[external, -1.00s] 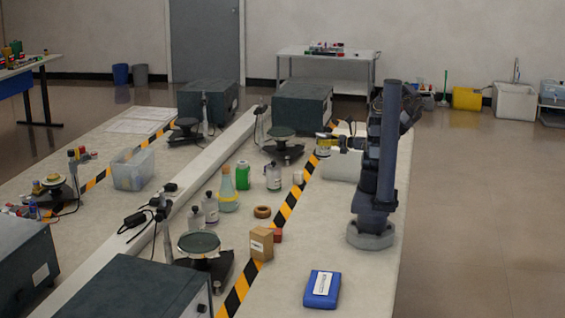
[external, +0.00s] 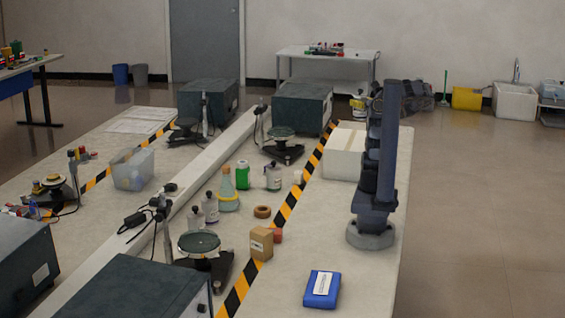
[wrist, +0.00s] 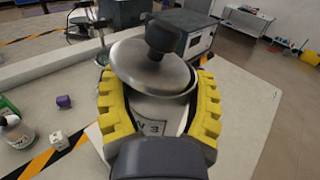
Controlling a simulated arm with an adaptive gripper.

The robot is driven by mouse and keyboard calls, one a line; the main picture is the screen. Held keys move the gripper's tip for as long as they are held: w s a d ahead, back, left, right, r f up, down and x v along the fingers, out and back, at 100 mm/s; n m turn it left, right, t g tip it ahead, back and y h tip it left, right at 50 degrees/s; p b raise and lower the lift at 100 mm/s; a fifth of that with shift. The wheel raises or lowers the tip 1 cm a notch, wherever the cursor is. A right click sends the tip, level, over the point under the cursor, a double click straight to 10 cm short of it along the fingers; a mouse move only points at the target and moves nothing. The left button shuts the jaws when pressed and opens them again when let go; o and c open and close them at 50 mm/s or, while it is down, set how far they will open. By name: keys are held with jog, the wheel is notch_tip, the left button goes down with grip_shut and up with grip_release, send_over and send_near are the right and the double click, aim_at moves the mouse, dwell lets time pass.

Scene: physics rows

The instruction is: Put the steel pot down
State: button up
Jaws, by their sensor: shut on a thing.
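The steel pot (wrist: 155,112) is in the wrist view, with a round metal lid (wrist: 125,62), a black knob and a label on its front. My gripper (wrist: 155,82) has its yellow ribbed fingers on both sides of the pot and is shut on it. In the external view my gripper (external: 358,98) and the pot show small, above and beyond the white box, partly hidden by my arm. The pot appears held up, clear of the table; its underside is hidden.
A white box (external: 344,155) stands on the table (external: 335,220) before my arm. Bottles, a green can (external: 243,174), a tape roll (external: 262,212) and a carton (external: 261,243) stand left. A dark instrument (external: 302,104) is at the far end. Bare table lies around the blue packet (external: 322,289).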

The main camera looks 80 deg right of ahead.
jog(key=shift+w+d+f, duration=0.4)
jog(key=shift+d+f, duration=1.3)
jog(key=shift+f, duration=0.15)
jog(key=shift+w+d+f, duration=0.45)
jog(key=shift+d+f, duration=1.2)
jog(key=shift+f, duration=0.25)
jog(key=shift+w+d+f, duration=0.4)
jog(key=shift+d+f, duration=1.3)
jog(key=shift+f, duration=0.15)
jog(key=shift+f, duration=0.1)
jog(key=o, duration=1.1)
jog(key=shift+f, duration=0.1)
jog(key=shift+o, duration=0.2)
